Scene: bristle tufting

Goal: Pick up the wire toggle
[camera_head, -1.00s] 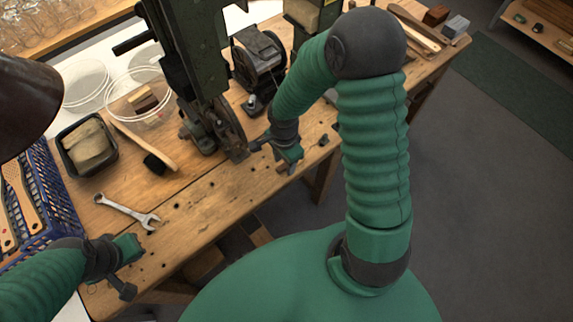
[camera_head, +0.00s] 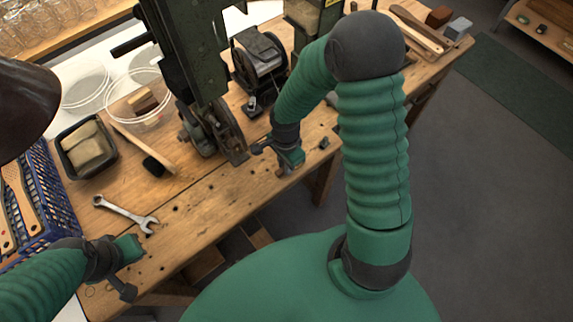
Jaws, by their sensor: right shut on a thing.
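My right gripper (camera_head: 272,163) is low at the front edge of the wooden bench, just right of the dark green machine's wheel. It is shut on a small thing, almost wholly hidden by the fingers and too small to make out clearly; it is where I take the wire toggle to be. My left gripper (camera_head: 131,270) hangs over the bench's front left corner, open and empty, with its fingers well apart.
The dark green machine (camera_head: 190,50) stands close left of my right gripper. A wrench (camera_head: 125,213), a wooden-handled brush (camera_head: 150,158) and a black tray (camera_head: 66,151) lie to the left. A small dark piece (camera_head: 324,143) sits to the right. The front bench top (camera_head: 205,190) is mostly clear.

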